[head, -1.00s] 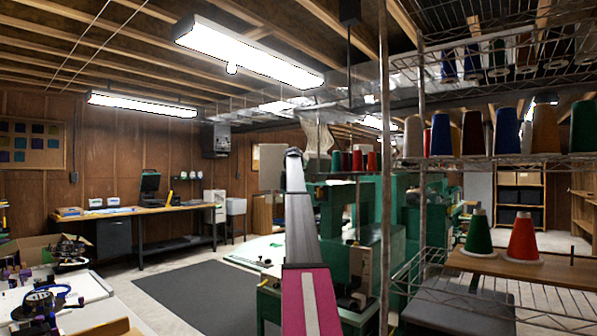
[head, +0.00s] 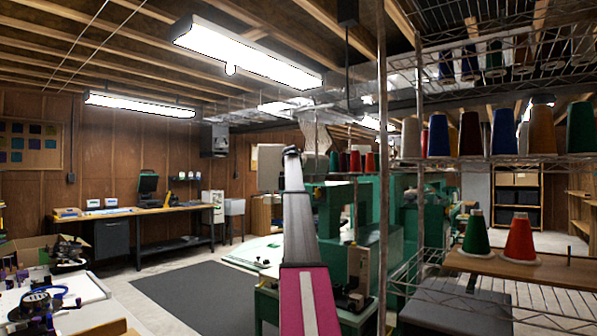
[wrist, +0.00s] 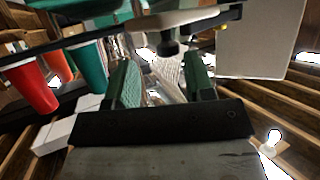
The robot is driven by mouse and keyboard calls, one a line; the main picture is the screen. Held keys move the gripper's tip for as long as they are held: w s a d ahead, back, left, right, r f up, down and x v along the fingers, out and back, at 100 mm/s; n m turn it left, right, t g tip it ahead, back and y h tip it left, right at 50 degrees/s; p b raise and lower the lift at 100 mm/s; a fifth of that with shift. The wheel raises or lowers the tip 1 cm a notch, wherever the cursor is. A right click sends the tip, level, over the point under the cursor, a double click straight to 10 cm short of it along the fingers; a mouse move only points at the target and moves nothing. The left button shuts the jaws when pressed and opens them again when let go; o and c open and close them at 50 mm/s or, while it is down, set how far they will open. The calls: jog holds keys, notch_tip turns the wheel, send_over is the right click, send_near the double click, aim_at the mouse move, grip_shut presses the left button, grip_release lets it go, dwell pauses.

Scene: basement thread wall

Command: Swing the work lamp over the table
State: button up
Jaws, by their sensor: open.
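My gripper (head: 291,152) is at the far end of my raised arm in the head view, small and seen from behind. In the wrist view its two green fingers stand apart with nothing clearly held between them (wrist: 162,80). A dark bar with a dark knob (wrist: 169,46) crosses just beyond the fingertips. A plain pale panel (wrist: 262,40) hangs right of the bar. A pale box-like shape (head: 270,167) shows left of my gripper in the head view. I cannot tell for sure which part is the work lamp. The work table (head: 150,212) stands along the back wall.
Red (wrist: 32,84) and green (wrist: 88,66) cones are close on the left in the wrist view. Green machines (head: 355,225) stand beyond my arm. A wire rack with thread cones (head: 470,135) and a metal post (head: 383,180) are on the right. The dark floor mat (head: 205,290) is clear.

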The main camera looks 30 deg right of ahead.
jog(key=v, duration=1)
jog(key=shift+w+a, duration=0.3)
dwell(0.5)
jog(key=shift+d, duration=0.1)
jog(key=c, duration=0.7)
jog(key=d+f+y, duration=0.1)
jog(key=d, duration=0.1)
jog(key=d+f+m+y, duration=0.1)
jog(key=d+f+y, duration=0.1)
jog(key=d+f+m+t+y, duration=0.1)
jog(key=d, duration=0.1)
jog(key=shift+w+f+y, duration=0.1)
jog(key=shift+f+y, duration=0.1)
jog(key=shift+y, duration=0.1)
grip_shut()
jog(key=s+d+r+m+t+y, duration=0.1)
jog(key=s+d+m+t+y, duration=0.3)
jog(key=d+y, duration=0.6)
jog(key=w+a, duration=0.3)
jog(key=w, duration=0.2)
jog(key=w+a+f+n+h, duration=0.1)
jog(key=w+a, duration=0.1)
jog(key=w, duration=0.3)
jog(key=shift+a+f, duration=0.3)
jog(key=shift+a, duration=0.1)
